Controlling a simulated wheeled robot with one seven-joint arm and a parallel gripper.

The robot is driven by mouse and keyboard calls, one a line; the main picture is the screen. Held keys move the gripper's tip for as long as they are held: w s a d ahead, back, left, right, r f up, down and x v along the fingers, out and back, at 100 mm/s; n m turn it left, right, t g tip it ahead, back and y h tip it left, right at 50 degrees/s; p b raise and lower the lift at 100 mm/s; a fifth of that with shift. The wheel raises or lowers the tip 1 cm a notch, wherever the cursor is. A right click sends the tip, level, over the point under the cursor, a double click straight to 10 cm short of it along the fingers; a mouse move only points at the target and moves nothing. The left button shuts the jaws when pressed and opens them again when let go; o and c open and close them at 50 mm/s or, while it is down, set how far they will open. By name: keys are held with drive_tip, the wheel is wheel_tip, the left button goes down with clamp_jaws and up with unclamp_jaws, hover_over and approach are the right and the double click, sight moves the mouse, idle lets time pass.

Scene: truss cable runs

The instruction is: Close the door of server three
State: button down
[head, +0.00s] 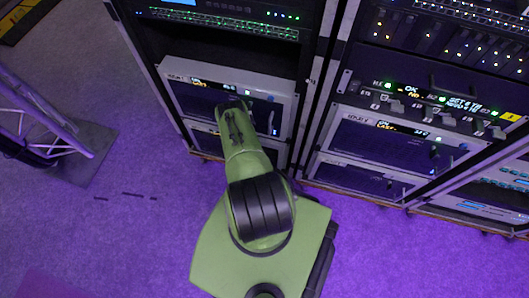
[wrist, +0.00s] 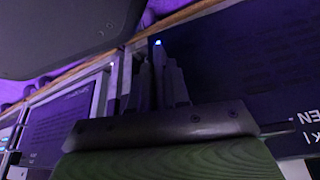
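Two stacked server units with dark front doors sit low in the left rack. The upper unit's door (head: 203,103) has a small display at its top and a vertical handle (head: 271,122) at its right. A similar unit (head: 390,140) is in the right rack. The unit labels are too small for me to tell which is server three. My gripper (head: 234,112) is in front of the upper left unit and hides part of its door. In the wrist view, my gripper (wrist: 160,70) shows dark fingers beside a dark panel (wrist: 240,60); contact and finger gap are unclear.
My arm rises in front of the left rack. Rack posts (head: 318,80) stand between the two racks. A metal truss with a base plate (head: 85,155) is on the left. The purple floor (head: 140,235) is open at the lower left.

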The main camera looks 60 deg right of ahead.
drive_tip(key=shift+d, duration=2.35)
drive_tip(key=shift+r, duration=0.1)
drive_tip(key=c, duration=1.2)
unclamp_jaws()
drive_tip(key=shift+d, duration=0.1)
drive_tip(key=p+v, duration=0.7)
drive_tip(key=v, duration=0.8)
drive_tip(key=shift+a+r+p, duration=0.25)
drive_tip(key=shift+a+p, duration=0.05)
